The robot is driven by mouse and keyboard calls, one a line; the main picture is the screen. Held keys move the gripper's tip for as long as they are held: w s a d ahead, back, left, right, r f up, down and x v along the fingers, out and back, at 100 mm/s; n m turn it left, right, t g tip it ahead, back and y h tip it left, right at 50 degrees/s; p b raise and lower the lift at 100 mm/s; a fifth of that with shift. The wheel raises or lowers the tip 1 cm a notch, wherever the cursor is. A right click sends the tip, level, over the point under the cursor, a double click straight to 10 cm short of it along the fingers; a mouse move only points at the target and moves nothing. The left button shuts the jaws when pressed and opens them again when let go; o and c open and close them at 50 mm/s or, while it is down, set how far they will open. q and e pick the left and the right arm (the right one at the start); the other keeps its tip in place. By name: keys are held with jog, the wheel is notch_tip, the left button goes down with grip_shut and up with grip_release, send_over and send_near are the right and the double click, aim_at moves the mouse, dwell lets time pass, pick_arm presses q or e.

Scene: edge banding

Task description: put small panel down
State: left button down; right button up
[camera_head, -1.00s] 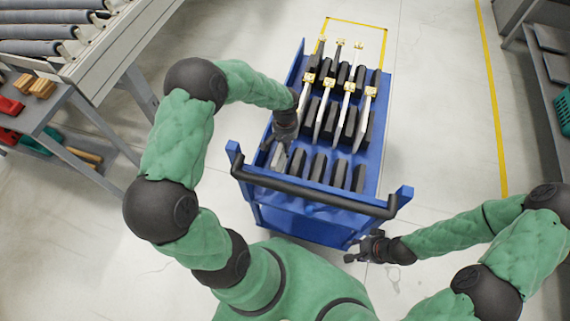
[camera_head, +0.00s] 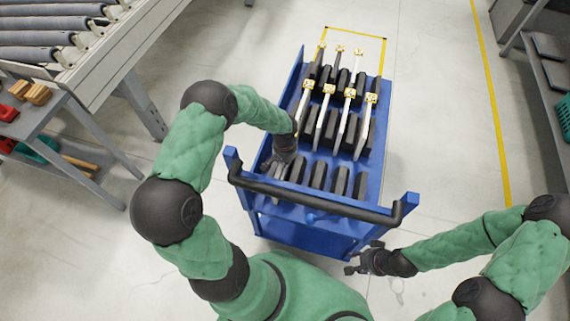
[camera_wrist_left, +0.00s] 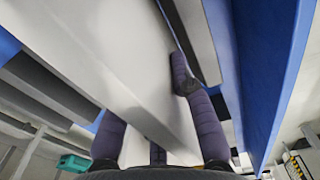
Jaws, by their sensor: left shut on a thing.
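The blue cart (camera_head: 350,230) stands in front of me with rows of black slot blocks and several upright white panels. My left gripper (camera_head: 281,160) is at the cart's left side, low among the slots near the handle. It is shut on the small panel (camera_wrist_left: 105,55), a pale flat board that fills much of the left wrist view between the dark fingers (camera_wrist_left: 160,115). In the head view only a light sliver of the panel shows; its lower edge and any contact with the slots are hidden. My right gripper (camera_head: 364,262) is open and empty, beside the cart's near right corner.
The cart's black handle bar (camera_head: 315,202) crosses its near end. The other panels (camera_head: 323,118) stand to the right of my left gripper, with yellow-marked pieces on them. A roller conveyor (camera_head: 60,40) and a grey side table (camera_head: 50,120) are at left, a shelf (camera_head: 545,80) at right.

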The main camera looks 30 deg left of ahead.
pick_arm(q)
jog(key=shift+f, duration=0.1)
jog(key=c, duration=1.1)
grip_release()
notch_tip(320, 180, up, 12)
jog(key=p, duration=0.4)
